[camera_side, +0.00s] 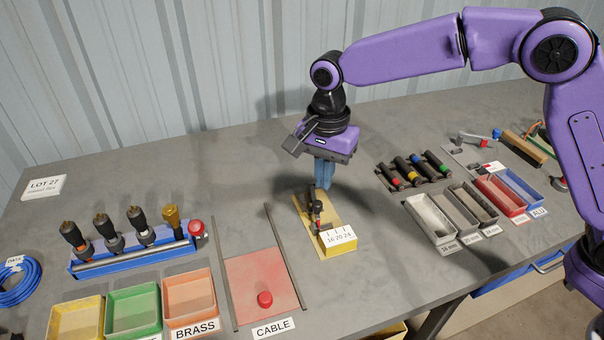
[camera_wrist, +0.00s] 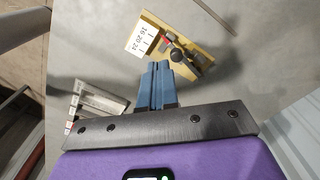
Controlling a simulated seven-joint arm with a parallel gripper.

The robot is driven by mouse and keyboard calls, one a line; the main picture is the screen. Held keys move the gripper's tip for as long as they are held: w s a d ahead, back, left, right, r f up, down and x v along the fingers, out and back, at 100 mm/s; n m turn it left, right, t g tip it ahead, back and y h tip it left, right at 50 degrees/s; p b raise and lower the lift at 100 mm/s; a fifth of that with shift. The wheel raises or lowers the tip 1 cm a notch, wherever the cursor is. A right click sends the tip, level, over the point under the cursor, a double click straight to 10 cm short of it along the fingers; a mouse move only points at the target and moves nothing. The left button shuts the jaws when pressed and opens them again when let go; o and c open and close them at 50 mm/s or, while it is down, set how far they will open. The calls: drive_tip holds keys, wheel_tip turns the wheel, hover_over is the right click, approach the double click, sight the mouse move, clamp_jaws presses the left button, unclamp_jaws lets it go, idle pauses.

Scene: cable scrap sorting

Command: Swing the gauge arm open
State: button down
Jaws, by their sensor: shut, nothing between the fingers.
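The gauge has a yellow base (camera_side: 306,222) and a white scale plate (camera_side: 338,237) marked 16 20 24. It stands on the grey bench in the middle of the side view. The dark gauge arm with a black knob (camera_side: 317,206) lies along the base. In the wrist view the knob (camera_wrist: 176,55) sits just beyond my fingertips, beside a small red mark near the scale (camera_wrist: 142,39). My gripper (camera_side: 323,184) points down with its blue fingers together and empty, at the rear end of the gauge. Whether the fingers touch it, I cannot tell.
To the left are a red CABLE mat (camera_side: 262,280) with a red knob, colored bins (camera_side: 133,311) and a blue tool rack (camera_side: 130,258). To the right are several black tools (camera_side: 412,170) and small trays (camera_side: 432,218). Bare bench surrounds the gauge.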

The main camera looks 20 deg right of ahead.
drive_tip(key=shift+w+a+f+m, duration=0.45)
drive_tip(key=shift+w+f+m, duration=0.3)
drive_tip(key=shift+f, duration=1)
drive_tip(key=shift+w+a+f+m, duration=0.45)
drive_tip(key=shift+w+f+m, duration=0.35)
drive_tip(key=shift+f, duration=1)
drive_tip(key=shift+w+a+f+m, duration=0.45)
drive_tip(key=shift+w+f+m, duration=0.3)
drive_tip(key=shift+f, duration=1)
drive_tip(key=shift+s+d, duration=0.2)
drive_tip(key=shift+d, duration=1.05)
drive_tip(key=shift+s+d, duration=0.2)
drive_tip(key=shift+d, duration=2.1)
drive_tip(key=shift+w+d, duration=0.3)
drive_tip(key=shift+d, duration=0.55)
drive_tip(key=shift+w+d, duration=0.3)
drive_tip(key=shift+d, duration=0.5)
drive_tip(key=shift+w+d, duration=0.7)
drive_tip(key=shift+d, duration=0.1)
drive_tip(key=shift+d, duration=0.1)
drive_tip(key=shift+s, duration=0.1)
